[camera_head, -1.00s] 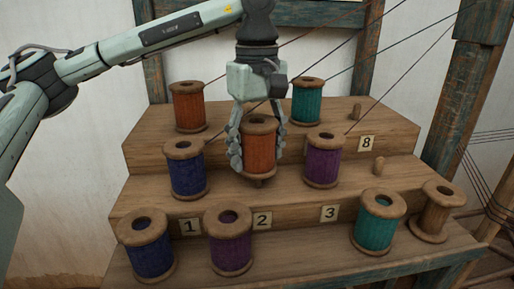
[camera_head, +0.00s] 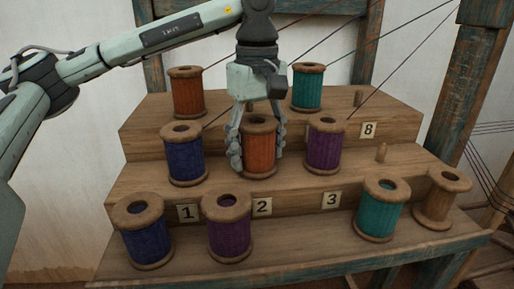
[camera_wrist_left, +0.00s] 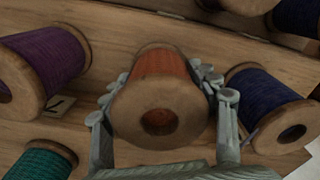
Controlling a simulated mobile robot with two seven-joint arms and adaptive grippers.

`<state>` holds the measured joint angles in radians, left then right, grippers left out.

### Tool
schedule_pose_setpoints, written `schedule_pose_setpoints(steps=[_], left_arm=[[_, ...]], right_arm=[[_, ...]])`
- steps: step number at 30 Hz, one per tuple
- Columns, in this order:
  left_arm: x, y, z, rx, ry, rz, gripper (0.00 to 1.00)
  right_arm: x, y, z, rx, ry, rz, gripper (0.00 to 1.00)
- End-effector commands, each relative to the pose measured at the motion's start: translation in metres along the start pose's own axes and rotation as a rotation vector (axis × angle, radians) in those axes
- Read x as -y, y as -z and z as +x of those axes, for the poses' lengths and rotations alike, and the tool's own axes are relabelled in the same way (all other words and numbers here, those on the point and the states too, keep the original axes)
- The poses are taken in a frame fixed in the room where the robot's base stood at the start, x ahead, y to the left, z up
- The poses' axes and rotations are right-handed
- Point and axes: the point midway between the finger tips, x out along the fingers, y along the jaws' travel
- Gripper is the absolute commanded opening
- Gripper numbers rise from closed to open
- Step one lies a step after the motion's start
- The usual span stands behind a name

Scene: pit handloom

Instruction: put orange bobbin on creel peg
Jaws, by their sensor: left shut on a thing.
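My left gripper (camera_head: 257,165) points down with its fingers closed around the sides of an orange bobbin (camera_head: 260,148). This bobbin is upright on the middle step, between a blue bobbin (camera_head: 185,155) and a purple bobbin (camera_head: 325,147), above the label 2 (camera_head: 262,206). Its lower flange appears at step level, and no peg shows beneath it. In the left wrist view the orange bobbin (camera_wrist_left: 160,62) sits between the two fingers (camera_wrist_left: 166,110). Another orange bobbin (camera_head: 187,94) stands on the top step.
The lower step holds a blue bobbin (camera_head: 143,236), a purple bobbin (camera_head: 228,232), a teal bobbin (camera_head: 381,214) and an empty spool (camera_head: 440,203). A teal bobbin (camera_head: 307,90) stands on the top step. Dark threads slant above the steps, and a wooden post (camera_head: 463,85) stands at right.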

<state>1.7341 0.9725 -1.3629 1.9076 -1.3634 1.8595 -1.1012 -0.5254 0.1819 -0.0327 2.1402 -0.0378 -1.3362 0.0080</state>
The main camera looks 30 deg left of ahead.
Motion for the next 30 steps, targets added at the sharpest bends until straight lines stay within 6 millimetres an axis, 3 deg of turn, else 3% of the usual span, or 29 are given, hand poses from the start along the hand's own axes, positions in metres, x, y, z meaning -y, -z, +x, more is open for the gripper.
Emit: schedule_pose_setpoints(steps=[7,8,13,20,24,30], left_arm=[[0.0,0.0001,-0.0002,0.0,-0.001,0.0,0.29],[0.0,0.0001,-0.0002,0.0,-0.001,0.0,0.63],[-0.0001,0.0001,-0.0001,0.0,-0.001,0.0,0.84],[-0.0001,0.0001,0.0,0.0,0.0,0.0,0.85],[0.0,0.0,0.0002,0.0,0.0,0.0,1.0],[0.0,0.0,0.0002,0.0,0.0,0.0,1.0]], right_arm=[[-0.0004,0.0002,-0.0004,0.0,-0.001,0.0,0.4],[-0.0004,0.0002,-0.0004,0.0,-0.001,0.0,0.4],[-0.0004,0.0001,-0.0003,0.0,-0.001,0.0,0.4],[-0.0004,0.0001,-0.0002,0.0,-0.001,0.0,0.4],[-0.0003,0.0,-0.0002,0.0,-0.001,0.0,0.4],[-0.0002,0.0,-0.0002,0.0,0.0,0.0,0.4]])
